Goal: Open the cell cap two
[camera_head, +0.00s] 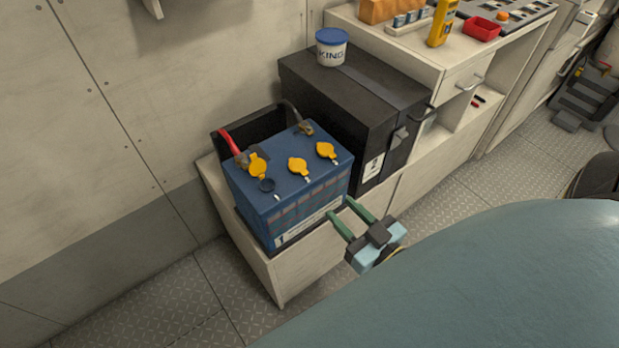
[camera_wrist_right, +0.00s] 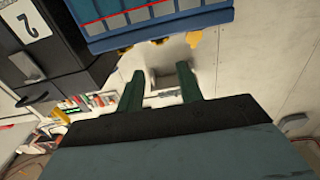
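The blue battery (camera_head: 290,205) sits on a low pale ledge. Three yellow cell caps show on its top: a left one (camera_head: 258,165), a middle one (camera_head: 298,167) and a right one (camera_head: 326,150). The left cap looks tipped up beside a dark round opening (camera_head: 266,185); the middle and right caps look closed. My right gripper (camera_head: 340,208) is open and empty, off the battery's front right side and apart from the caps. Its two green fingers (camera_wrist_right: 160,82) show a gap in the wrist view, with the battery (camera_wrist_right: 150,18) above. My left gripper is not in view.
A red cable (camera_head: 230,143) runs to the battery's left terminal. A black box (camera_head: 350,95) with a white, blue-lidded tub (camera_head: 331,47) on it stands right behind the battery. The pale counter (camera_head: 400,40) is beyond. The plated floor (camera_head: 160,310) in front is clear.

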